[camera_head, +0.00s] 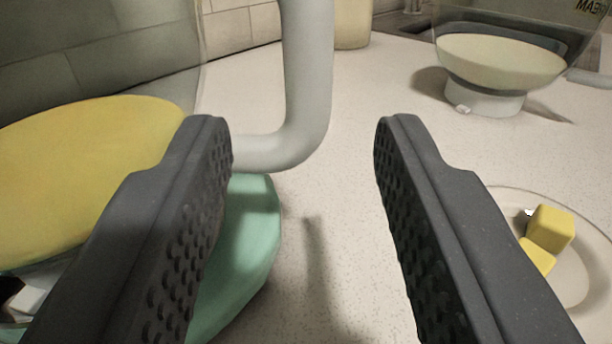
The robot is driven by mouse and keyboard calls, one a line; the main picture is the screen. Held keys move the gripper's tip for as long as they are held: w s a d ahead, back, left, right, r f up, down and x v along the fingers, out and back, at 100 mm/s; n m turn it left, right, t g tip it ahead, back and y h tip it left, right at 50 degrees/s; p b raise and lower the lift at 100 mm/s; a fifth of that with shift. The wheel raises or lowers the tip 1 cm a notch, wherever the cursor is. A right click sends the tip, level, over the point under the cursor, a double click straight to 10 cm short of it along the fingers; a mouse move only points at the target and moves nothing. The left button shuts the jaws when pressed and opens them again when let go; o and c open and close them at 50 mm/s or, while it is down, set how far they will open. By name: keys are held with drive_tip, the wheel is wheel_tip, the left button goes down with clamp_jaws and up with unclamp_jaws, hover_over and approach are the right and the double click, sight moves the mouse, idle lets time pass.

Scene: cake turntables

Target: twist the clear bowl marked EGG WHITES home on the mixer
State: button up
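My gripper (302,122) is open, with its two dark ridged fingers wide apart and nothing held between them. A clear bowl (190,50) with a yellow filling (85,165) stands at the left, partly behind the left finger and cut off by the frame. No marking on it shows, so I cannot tell if it is the EGG WHITES bowl. A pale grey bent handle (306,75) comes down from the top and curves left toward this bowl. It shows in the gap between the fingers, touching neither visibly. A mint green base (245,240), perhaps the mixer's, is below the bowl.
Another clear bowl (575,40) with cream filling stands on a white foot at the upper right; its partial label seems to end in EAM. A plate (580,285) with yellow cubes (550,228) is at the lower right. Speckled counter (375,90) between them is clear.

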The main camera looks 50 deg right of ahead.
sight(295, 124)
drive_tip(key=shift+b+x, duration=0.35)
drive_tip(key=shift+x, duration=1.75)
clamp_jaws()
drive_tip(key=shift+s+a+g+p, duration=0.1)
drive_tip(key=shift+a+g+p, duration=0.2)
drive_tip(key=shift+p, duration=0.35)
drive_tip(key=shift+s+a+f+m+g+h+p, duration=0.1)
drive_tip(key=shift+s+a+m+g+h+p, duration=0.2)
drive_tip(key=shift+p, duration=0.65)
drive_tip(key=shift+s+a+f+m+g+h+p, duration=0.1)
drive_tip(key=shift+m+g+h+p, duration=0.25)
drive_tip(key=shift+p, duration=0.55)
drive_tip(key=shift+s+a+r+m+g+h+p, duration=0.15)
drive_tip(key=shift+a+m+g+h+p, duration=0.35)
drive_tip(key=shift+p, duration=1.2)
drive_tip(key=shift+s+a+m+g+p, duration=0.1)
drive_tip(key=shift+a+m+g+p, duration=0.2)
drive_tip(key=shift+p, duration=0.2)
